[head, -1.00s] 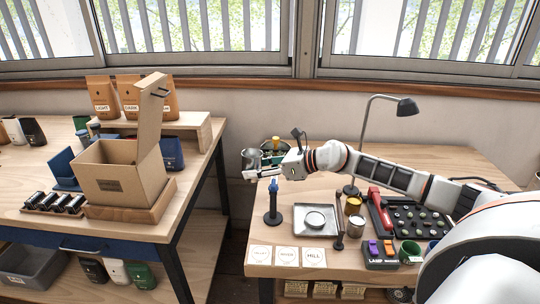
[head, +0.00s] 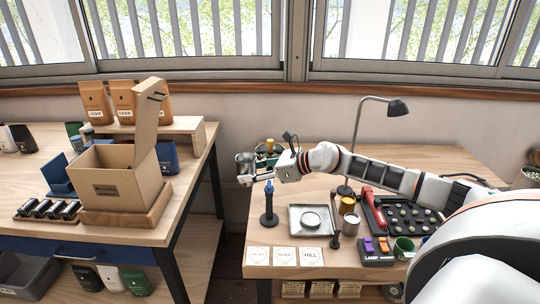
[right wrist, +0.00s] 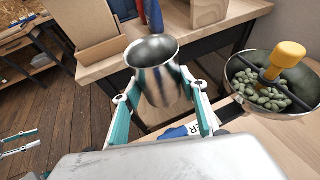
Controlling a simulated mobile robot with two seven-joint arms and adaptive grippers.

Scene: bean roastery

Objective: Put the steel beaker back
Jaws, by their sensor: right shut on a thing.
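The steel beaker (head: 245,163) is held upright by my right gripper (head: 258,177), beyond the left back corner of the right bench. In the right wrist view, the beaker (right wrist: 157,72) stands between the two teal-lined fingers of the right gripper (right wrist: 158,100), which are shut on it. Its open mouth faces up and it looks empty inside. My left gripper (right wrist: 20,142) shows only in the right wrist view, at the far left, with its fingers apart and nothing between them.
A bowl of green beans with a yellow-handled tool (right wrist: 272,82) is close right of the beaker. The right bench holds a blue-topped stand (head: 269,203), a scale tray (head: 311,220) and a lamp (head: 396,107). An open cardboard box (head: 115,185) stands on the left bench.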

